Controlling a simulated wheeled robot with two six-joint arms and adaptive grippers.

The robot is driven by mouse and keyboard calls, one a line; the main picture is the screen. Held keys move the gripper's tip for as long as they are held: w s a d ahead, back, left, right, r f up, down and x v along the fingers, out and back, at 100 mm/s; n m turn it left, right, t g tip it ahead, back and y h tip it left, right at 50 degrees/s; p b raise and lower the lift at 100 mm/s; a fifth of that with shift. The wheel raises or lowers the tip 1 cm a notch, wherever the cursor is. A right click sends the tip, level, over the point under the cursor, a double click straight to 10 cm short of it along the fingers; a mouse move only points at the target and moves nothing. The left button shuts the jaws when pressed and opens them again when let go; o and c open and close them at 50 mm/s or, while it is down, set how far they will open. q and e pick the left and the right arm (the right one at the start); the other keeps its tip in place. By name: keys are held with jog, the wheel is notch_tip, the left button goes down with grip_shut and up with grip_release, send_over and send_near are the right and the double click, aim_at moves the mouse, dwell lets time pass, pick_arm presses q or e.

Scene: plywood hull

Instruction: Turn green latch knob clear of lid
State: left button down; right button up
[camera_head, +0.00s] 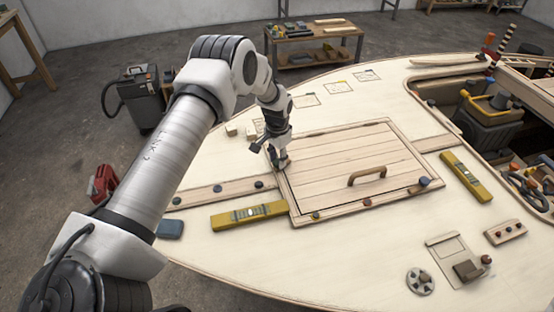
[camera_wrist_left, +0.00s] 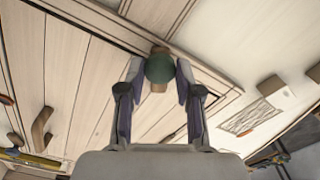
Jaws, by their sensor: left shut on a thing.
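The wooden lid (camera_head: 345,165) lies in its raised frame on the plywood deck, with a curved wooden handle (camera_head: 367,176) on top. My left gripper (camera_head: 281,164) is at the lid's left edge in the head view. In the wrist view my left gripper (camera_wrist_left: 160,85) is shut on the green latch knob (camera_wrist_left: 159,68), one finger on each side. Brown wood shows just above and below the knob; I cannot tell which way the latch points. In the head view the gripper mostly hides the knob. My right gripper is not in view.
A yellow level (camera_head: 248,215) lies left of the lid frame, another (camera_head: 466,176) to its right. A blue knob (camera_head: 424,182) sits at the frame's right corner. An opening with tools (camera_head: 490,115) is at right.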

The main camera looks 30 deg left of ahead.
pick_arm(q)
jog(key=n, duration=0.3)
jog(key=shift+s+d+f+n, duration=0.1)
jog(key=shift+s+f+n, duration=0.1)
jog(key=shift+n, duration=0.2)
jog(key=n, duration=0.3)
jog(key=shift+n, duration=0.3)
jog(key=n, duration=0.3)
jog(key=shift+n, duration=1.9)
jog(key=c, duration=1)
grip_release()
jog(key=shift+o, duration=1.2)
jog(key=shift+w, duration=0.25)
